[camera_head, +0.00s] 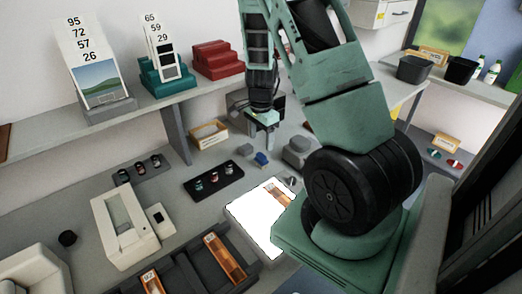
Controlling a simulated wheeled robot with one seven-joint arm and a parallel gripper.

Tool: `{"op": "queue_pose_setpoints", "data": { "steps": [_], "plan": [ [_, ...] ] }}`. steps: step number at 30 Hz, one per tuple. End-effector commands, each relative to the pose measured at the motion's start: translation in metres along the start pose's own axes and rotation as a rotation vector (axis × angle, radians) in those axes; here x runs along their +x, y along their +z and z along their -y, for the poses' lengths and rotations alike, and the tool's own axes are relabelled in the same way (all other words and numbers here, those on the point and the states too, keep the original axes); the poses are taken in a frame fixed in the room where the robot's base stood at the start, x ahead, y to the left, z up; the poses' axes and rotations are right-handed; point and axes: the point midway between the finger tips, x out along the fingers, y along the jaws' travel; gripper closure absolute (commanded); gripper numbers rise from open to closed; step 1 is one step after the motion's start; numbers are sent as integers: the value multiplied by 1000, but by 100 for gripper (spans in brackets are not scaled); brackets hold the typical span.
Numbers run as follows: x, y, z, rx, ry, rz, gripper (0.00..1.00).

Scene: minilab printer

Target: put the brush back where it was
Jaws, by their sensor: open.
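My gripper (267,127) points down above the back of the grey counter (150,183). It is open, and nothing shows between its fingers. A small blue object (261,158) lies on the counter just below it, apart from the fingers. A small grey object (246,149) sits to the left of the blue one. I cannot tell for sure whether either is the brush. My arm hides part of the counter at the right.
A lit white panel (250,222) lies in front, with an orange-brown strip on it. A black tray (213,181) with several small canisters, a wooden box (209,135) and a grey rounded block (298,149) stand near. A shelf (190,98) with number cards runs behind.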

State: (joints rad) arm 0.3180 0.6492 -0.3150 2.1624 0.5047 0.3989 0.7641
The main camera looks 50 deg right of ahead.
Motion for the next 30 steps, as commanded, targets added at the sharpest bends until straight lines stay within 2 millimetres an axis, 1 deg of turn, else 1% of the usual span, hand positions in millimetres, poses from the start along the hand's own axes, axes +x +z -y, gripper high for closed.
{"op": "queue_pose_setpoints", "data": {
  "steps": [1, 3, 6, 11, 13, 14, 16, 17, 18, 20, 21, 22, 23, 24, 26, 27, 29, 30],
  "plan": [
    [-9, 0, 1, -3, -4, -1, 36],
    [-19, 0, 1, -2, -4, -1, 36],
    [-28, 0, 0, -1, -1, -1, 36],
    [-33, 0, 0, -1, 0, 1, 36],
    [-34, 5, 0, -16, -1, 5, 36],
    [-36, 10, 1, -36, -2, 9, 36],
    [-42, 36, 3, -127, -8, 29, 36],
    [-46, 52, 3, -186, -11, 41, 36],
    [-54, 78, 3, -287, -18, 60, 36],
    [-68, 126, -4, -482, -27, 93, 36],
    [-78, 162, -14, -637, -35, 113, 36],
    [-87, 188, -24, -762, -41, 127, 36],
    [-95, 214, -37, -892, -46, 139, 36],
    [-107, 246, -57, -1070, -53, 151, 36],
    [-122, 287, -92, -1343, -62, 159, 36],
    [-132, 309, -119, -1524, -66, 157, 36],
    [-144, 332, -158, -1784, -70, 144, 36],
    [-149, 342, -183, -1943, -70, 130, 36]
  ]
}}
